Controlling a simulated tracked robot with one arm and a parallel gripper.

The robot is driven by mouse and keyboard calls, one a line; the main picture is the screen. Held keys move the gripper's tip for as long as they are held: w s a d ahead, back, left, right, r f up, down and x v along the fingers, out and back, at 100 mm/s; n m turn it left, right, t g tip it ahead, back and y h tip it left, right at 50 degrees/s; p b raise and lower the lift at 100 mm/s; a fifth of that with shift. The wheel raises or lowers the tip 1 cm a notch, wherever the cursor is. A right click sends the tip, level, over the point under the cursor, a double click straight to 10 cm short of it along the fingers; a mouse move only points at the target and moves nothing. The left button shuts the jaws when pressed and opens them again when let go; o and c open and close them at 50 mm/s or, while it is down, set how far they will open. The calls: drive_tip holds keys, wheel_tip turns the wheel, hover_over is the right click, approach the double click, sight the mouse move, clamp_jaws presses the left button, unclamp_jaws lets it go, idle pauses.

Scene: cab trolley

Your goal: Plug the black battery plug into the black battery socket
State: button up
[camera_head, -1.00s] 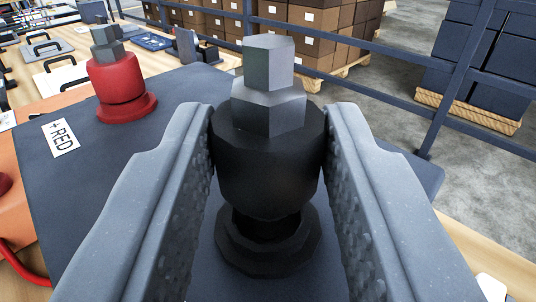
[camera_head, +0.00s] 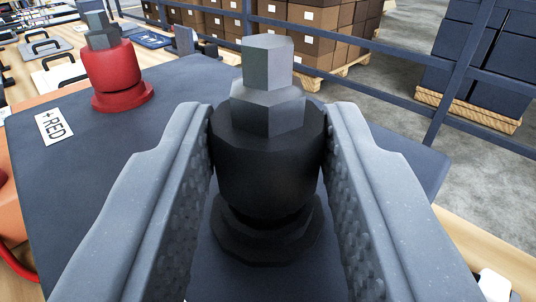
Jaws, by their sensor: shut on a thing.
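My gripper (camera_head: 268,165) is shut on the black battery plug (camera_head: 265,160), a black cylinder with a grey faceted top, which stands upright between the two grey jaws. Directly below the plug is the black battery socket (camera_head: 268,245), a wide black ring on the dark battery top (camera_head: 110,170). The plug's lower end overlaps the socket's rim in this view. I cannot tell how deep it sits, as the plug hides the opening.
A blue rail (camera_head: 450,110) and boxes on pallets (camera_head: 310,35) are behind. Trays lie on the wooden table at the far left.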

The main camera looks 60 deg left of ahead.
drive_tip(key=shift+f+b, duration=0.35)
drive_tip(key=shift+b, duration=0.3)
drive_tip(key=o, duration=1.2)
drive_tip(key=v, duration=1.4)
drive_tip(key=s+d+r+m+t+h, duration=0.2)
drive_tip(key=s+r+m+h, duration=0.2)
drive_tip(key=r, duration=0.6)
drive_tip(key=s+d+r+m+t+h+p, duration=0.1)
drive_tip(key=s+r+m+h, duration=0.3)
drive_tip(key=r, duration=0.7)
drive_tip(key=s+d+r+m+t+h, duration=0.3)
drive_tip(key=s+r+h, duration=0.3)
drive_tip(key=r, duration=0.5)
drive_tip(key=shift+m+h, duration=0.5)
drive_tip(key=shift+h, duration=0.3)
